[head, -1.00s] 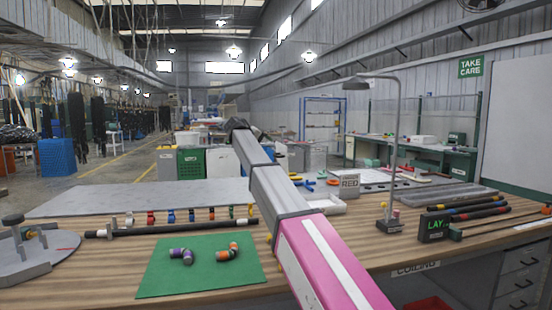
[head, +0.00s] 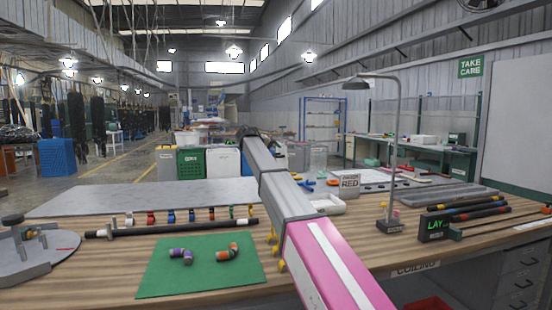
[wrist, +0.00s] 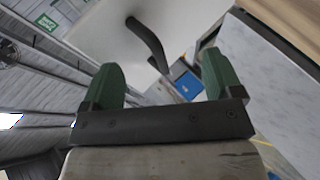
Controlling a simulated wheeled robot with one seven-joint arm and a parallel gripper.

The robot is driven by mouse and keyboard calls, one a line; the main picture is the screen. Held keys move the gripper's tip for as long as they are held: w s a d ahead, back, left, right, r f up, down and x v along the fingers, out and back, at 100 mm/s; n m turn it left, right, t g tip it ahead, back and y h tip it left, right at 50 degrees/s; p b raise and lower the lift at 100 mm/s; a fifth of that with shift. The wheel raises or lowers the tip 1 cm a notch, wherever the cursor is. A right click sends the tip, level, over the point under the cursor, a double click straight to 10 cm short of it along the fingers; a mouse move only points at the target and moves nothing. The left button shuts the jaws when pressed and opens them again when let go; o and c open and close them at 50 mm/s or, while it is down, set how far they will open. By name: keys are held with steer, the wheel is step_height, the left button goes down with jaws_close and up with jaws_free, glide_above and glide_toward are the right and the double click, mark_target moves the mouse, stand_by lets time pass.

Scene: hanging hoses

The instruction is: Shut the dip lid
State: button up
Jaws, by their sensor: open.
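My gripper (wrist: 160,70) shows in the wrist view with its two green fingers wide apart and nothing between them. Beyond the fingers is a pale flat panel (wrist: 185,22) with a dark curved handle (wrist: 148,42); it looks like the dip lid. The handle appears between the fingers in the picture, and I cannot tell that anything touches it. In the head view my arm reaches away over the bench, and its far end hides the gripper. I cannot make out the lid there.
Green (head: 191,163) and blue (head: 58,158) bins stand beyond. In the wrist view a marbled slab (wrist: 270,65) lies right.

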mark_target(275, 156)
steer(key=shift+x, duration=1.7)
jaws_close()
steer(key=shift+d, duration=0.1)
